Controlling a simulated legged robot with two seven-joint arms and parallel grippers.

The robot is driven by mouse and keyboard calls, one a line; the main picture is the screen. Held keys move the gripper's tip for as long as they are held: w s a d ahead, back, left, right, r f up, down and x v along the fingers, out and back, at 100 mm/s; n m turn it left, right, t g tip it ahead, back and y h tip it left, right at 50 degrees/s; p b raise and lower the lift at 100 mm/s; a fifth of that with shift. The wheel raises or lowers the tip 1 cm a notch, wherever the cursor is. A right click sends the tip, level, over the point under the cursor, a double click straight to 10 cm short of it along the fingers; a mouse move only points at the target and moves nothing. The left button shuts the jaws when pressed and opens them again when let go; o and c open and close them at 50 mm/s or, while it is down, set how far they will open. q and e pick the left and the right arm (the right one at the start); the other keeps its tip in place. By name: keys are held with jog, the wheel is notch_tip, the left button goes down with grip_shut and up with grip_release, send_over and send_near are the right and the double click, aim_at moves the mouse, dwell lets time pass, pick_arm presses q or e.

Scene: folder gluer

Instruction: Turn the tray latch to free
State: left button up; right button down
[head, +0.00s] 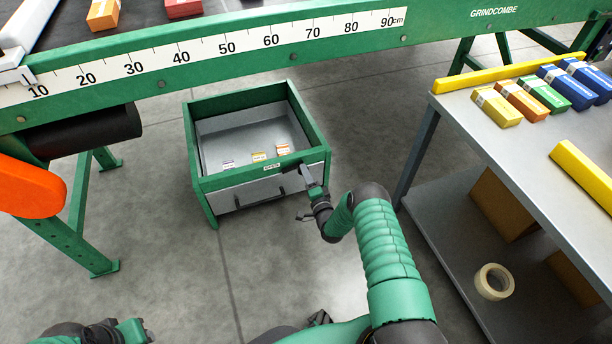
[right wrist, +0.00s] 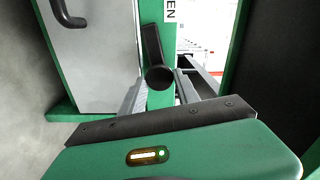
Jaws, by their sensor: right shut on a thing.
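The tray latch is a dark lever (head: 291,163) on the top front rail of a green-framed tray (head: 310,112), near its right corner. In the right wrist view the latch (right wrist: 152,45) is a black bar with a round knob end. My right gripper (head: 308,175) is at the latch; in its wrist view the grey fingers (right wrist: 160,88) stand either side of the knob, shut on it. A white label (right wrist: 170,10) beside the latch shows the letters "EN". A green and black part of my left arm shows at the lower left; its fingers cannot be made out.
The tray's grey front has a dark handle (head: 260,198); small cartons (head: 258,157) lie inside. A green beam with a ruler (head: 230,45) crosses behind and above. A grey table (head: 530,150) with coloured boxes stands right, a tape roll (head: 494,282) on its lower shelf.

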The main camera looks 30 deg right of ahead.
jog(key=shift+s+d+f+m, duration=0.15)
jog(key=shift+f+m, duration=0.05)
jog(key=shift+m, duration=0.9)
jog(key=c, duration=1.3)
grip_release()
jog(key=o, duration=0.4)
